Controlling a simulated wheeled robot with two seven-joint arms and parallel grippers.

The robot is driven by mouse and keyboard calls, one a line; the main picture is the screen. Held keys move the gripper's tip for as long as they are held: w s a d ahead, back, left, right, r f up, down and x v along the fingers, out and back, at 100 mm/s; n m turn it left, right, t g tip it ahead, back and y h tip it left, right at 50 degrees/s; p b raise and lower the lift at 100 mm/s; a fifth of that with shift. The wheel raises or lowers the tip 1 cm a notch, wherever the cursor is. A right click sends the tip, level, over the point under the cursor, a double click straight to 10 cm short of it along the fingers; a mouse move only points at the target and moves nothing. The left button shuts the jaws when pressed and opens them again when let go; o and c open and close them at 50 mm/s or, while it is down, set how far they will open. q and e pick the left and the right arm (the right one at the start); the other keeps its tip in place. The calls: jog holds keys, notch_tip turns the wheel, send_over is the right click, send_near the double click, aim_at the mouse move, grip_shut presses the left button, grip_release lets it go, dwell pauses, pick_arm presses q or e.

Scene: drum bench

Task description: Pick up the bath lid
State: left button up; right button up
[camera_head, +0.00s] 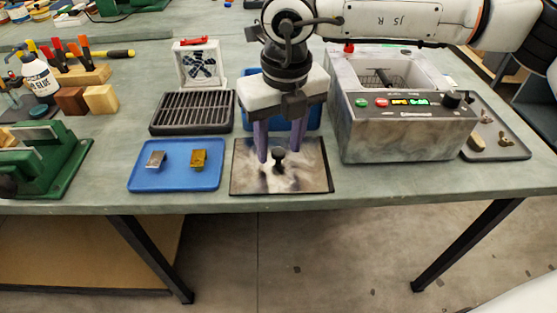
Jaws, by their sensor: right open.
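The bath lid (305,172) is a flat, mottled grey metal plate with a dark edge and a black knob (279,155) in its middle. It lies flat on the bench, in front of a blue bin. My right gripper (278,158) points down over the lid, with its two purple fingers open on either side of the knob. The fingers look apart from the knob; whether the tips touch the plate I cannot tell. The open ultrasonic bath (395,138) stands right of the lid, with a wire basket inside. My left gripper is not in view.
A blue tray (178,184) with two small metal parts lies left of the lid. Behind it are a black rack (192,112) and a small fan (200,64). A grey tray (510,150) with small parts lies right of the bath. The bench's front edge (300,202) is close to the lid.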

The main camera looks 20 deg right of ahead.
jog(key=shift+f, duration=0.15)
grip_shut()
